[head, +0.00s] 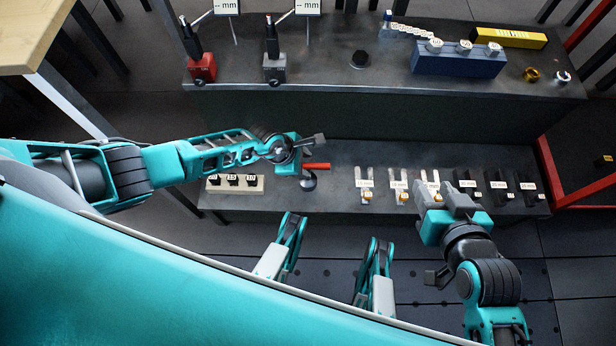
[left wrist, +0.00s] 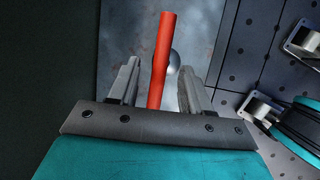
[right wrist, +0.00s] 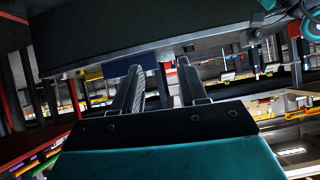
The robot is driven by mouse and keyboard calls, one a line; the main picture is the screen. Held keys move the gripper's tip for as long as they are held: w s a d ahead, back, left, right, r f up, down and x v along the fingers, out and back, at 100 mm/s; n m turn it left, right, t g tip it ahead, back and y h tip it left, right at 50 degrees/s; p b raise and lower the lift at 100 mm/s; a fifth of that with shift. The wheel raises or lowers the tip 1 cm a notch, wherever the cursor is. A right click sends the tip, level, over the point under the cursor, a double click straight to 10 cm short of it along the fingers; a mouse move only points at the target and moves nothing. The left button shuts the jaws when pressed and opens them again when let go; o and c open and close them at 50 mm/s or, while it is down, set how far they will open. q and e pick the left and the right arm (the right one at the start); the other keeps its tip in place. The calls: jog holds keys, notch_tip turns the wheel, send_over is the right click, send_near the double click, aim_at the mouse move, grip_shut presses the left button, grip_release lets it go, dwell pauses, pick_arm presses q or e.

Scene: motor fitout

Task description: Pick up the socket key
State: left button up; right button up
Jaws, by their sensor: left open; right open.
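A red bar (head: 316,166), which looks like the handle of the socket key, is at the lower shelf beside a dark round knob-like part (head: 308,181). In the left wrist view the red bar (left wrist: 162,60) stands between the two fingers, with gaps on both sides; a grey rounded part (left wrist: 174,62) shows behind it. My left gripper (head: 316,142) is open around or just above the bar, not closed on it. The bar's lower end is hidden by the gripper. My right gripper (head: 436,190) is open and empty in front of the lower shelf's right half.
The lower shelf (head: 335,200) holds a white block with black pieces (head: 235,183), several labelled metal pieces (head: 398,190) and black ones (head: 497,186). The upper shelf (head: 320,70) overhangs behind, carrying a blue block (head: 460,62), a yellow box (head: 508,37) and a red block (head: 201,68).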

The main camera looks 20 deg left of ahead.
pick_arm(q)
jog(key=shift+w+d+f, duration=0.1)
jog(key=shift+d+f, duration=0.05)
jog(key=shift+f, duration=0.25)
jog(key=shift+f, duration=0.15)
jog(key=shift+f+b, duration=0.1)
jog(key=shift+b, duration=0.2)
jog(key=shift+c, duration=0.3)
grip_shut()
dwell(0.4)
